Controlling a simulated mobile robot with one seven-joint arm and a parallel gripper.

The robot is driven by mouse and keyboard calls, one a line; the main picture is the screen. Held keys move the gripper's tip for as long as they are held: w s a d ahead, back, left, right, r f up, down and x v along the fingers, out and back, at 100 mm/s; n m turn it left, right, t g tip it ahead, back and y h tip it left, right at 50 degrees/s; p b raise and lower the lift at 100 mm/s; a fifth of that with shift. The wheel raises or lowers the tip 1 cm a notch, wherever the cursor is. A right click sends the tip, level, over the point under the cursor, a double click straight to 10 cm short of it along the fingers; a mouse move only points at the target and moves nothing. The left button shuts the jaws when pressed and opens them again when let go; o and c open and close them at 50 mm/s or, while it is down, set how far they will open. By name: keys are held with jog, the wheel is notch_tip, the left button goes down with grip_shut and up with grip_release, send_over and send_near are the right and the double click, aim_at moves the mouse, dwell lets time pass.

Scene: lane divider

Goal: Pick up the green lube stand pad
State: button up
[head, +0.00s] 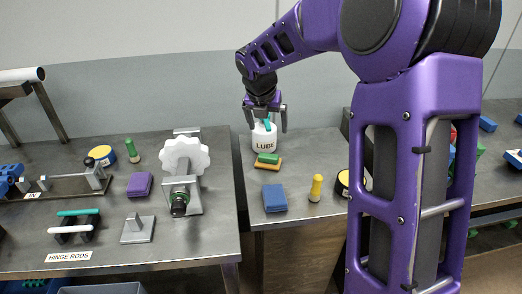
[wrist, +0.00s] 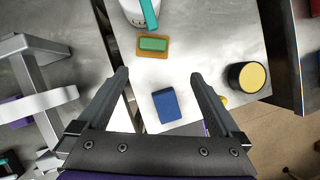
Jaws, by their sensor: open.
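The green pad (head: 268,158) lies on a flat orange base (head: 266,166) in front of a white bottle marked LUBE (head: 264,141). In the wrist view, the green pad (wrist: 153,44) and its orange base (wrist: 142,53) lie ahead of the fingertips, just below the bottle (wrist: 133,12). My gripper (head: 266,128) is open, pointing down, and overlaps the bottle's top in the head view. In the wrist view, the open fingers (wrist: 160,73) have nothing between their tips, and the pad is apart from them.
A blue block (head: 274,198) lies nearer the front, with a yellow peg (head: 315,188) to its right. A yellow-topped black cylinder (wrist: 246,77) stands at the right. A metal fixture with a white wheel (head: 185,160) stands left, across a gap between tables.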

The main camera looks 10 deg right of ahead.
jog(key=b, duration=0.2)
send_over(268, 157)
jog(key=s, duration=0.2)
jog(key=shift+y, duration=0.3)
jog(key=f, duration=1.1)
jog(key=shift+s+a+f, duration=0.15)
jog(key=shift+a+f, duration=0.15)
jog(key=shift+a, duration=0.1)
jog(key=b+x, duration=0.1)
jog(key=x, duration=0.4)
jog(key=shift+s+a+f, duration=0.1)
jog(key=shift+a, duration=0.05)
jog(key=shift+c, duration=0.3)
jog(key=c, duration=1.2)
